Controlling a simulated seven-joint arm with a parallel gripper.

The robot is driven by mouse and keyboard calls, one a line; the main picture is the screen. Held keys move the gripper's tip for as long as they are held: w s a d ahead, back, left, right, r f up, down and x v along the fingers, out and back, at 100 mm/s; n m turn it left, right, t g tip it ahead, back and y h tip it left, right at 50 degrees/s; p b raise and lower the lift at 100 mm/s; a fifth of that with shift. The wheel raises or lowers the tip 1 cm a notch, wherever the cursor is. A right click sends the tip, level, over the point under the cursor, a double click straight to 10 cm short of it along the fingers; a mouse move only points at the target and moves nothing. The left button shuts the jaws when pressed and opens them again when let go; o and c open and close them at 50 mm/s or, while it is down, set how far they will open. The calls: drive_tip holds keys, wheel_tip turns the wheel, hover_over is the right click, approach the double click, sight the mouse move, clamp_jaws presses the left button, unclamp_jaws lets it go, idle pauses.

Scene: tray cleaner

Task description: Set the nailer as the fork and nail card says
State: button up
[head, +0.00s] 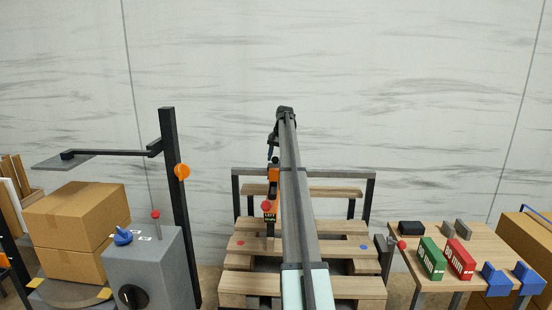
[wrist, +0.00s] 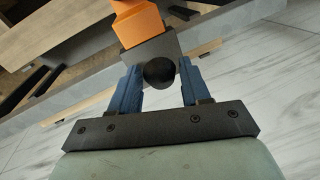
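An orange tool (head: 274,175), which looks like the nailer, stands over the pallet-like wooden bench; it also shows at the top of the wrist view (wrist: 138,22). In that view its dark block (wrist: 146,52) with a round black knob (wrist: 159,73) lies between the blue fingers of my gripper (wrist: 157,65). The fingers are apart, close to the block's sides; whether they grip it is unclear. My gripper (head: 273,150) is partly hidden by my arm in the head view.
Green (head: 431,258) and red (head: 460,259) boxes and blue blocks (head: 497,279) are on the right table (head: 480,232). A grey cabinet (head: 160,265) with blue knob and red-topped lever, a black post (head: 176,200) and cartons (head: 78,217) are left. A red-knobbed lever (head: 401,244) is beside the bench (head: 330,287).

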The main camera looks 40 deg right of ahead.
clamp_jaws()
drive_tip(key=s+d, duration=0.9)
drive_tip(key=shift+o, duration=1.9)
unclamp_jaws()
drive_tip(key=shift+w, duration=0.1)
wheel_tip(320, 180, up, 14)
drive_tip(key=s+d, duration=0.1)
drive_tip(key=s, duration=0.1)
drive_tip(key=shift+d+f, duration=0.15)
drive_tip(key=shift+f, duration=0.05)
drive_tip(key=shift+s, duration=0.1)
